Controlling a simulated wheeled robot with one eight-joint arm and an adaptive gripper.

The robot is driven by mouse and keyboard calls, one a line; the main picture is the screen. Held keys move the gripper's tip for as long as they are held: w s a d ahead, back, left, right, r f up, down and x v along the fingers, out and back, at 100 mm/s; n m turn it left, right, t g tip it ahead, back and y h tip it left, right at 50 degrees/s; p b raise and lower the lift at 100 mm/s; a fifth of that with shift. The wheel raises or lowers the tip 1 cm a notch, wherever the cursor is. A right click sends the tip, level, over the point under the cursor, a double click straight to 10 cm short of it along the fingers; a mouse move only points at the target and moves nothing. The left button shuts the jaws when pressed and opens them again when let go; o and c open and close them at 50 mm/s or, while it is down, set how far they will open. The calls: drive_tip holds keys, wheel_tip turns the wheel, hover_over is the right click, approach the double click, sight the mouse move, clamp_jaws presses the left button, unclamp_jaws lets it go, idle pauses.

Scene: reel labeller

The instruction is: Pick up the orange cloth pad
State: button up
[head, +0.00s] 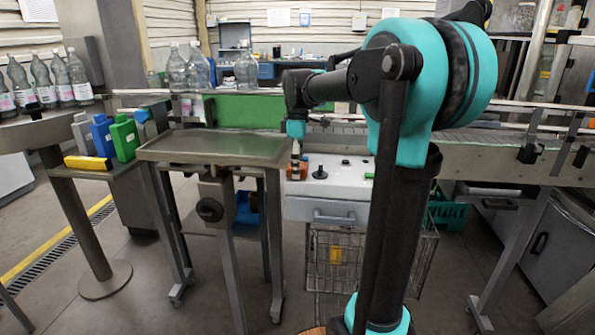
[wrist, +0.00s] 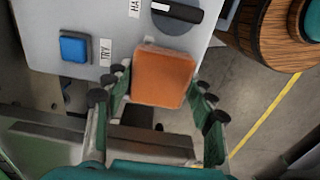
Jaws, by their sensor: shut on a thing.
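The orange cloth pad (wrist: 164,77) is a small, flat square block with rounded corners. In the wrist view my gripper (wrist: 160,88) has its two dark fingers on either side of the pad, shut on it. The pad overlaps the front edge of the grey control panel in that view; I cannot tell whether it touches the panel. In the head view my gripper (head: 297,163) points down over the left end of the white cabinet, with the orange pad (head: 297,173) at its tips.
The panel (wrist: 109,63) carries a blue button (wrist: 75,47) and a black knob (wrist: 177,14). A bare steel table (head: 210,149) stands left of the cabinet (head: 335,184). A green panel (head: 245,110) is behind. Coloured bottles (head: 124,138) and clear bottles (head: 80,75) stand further left.

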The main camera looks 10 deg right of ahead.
drive_tip(key=shift+r, duration=0.1)
wheel_tip(320, 180, up, 20)
idle(0.5)
